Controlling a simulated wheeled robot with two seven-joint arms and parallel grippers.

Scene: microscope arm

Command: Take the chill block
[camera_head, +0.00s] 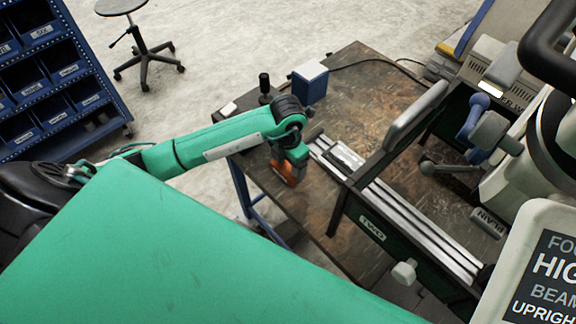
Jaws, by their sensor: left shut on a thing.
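My left gripper (289,158) points down over the left part of the worn brown table (330,82). It is shut on a small copper-orange block (287,173), which looks like the chill block. The fingers and arm hide part of the block, and I cannot tell whether it touches the tabletop. It is just left of the silver rails (405,208) in the dark frame marked TWO (372,228). My right gripper is not in view.
A blue block with a pale top (309,82) and a dark knobbed piece (265,88) stand behind my left gripper. A microscope-like machine (520,130) and a sign panel (545,270) fill the right. A blue bin rack (50,80) and stool (140,35) stand beyond.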

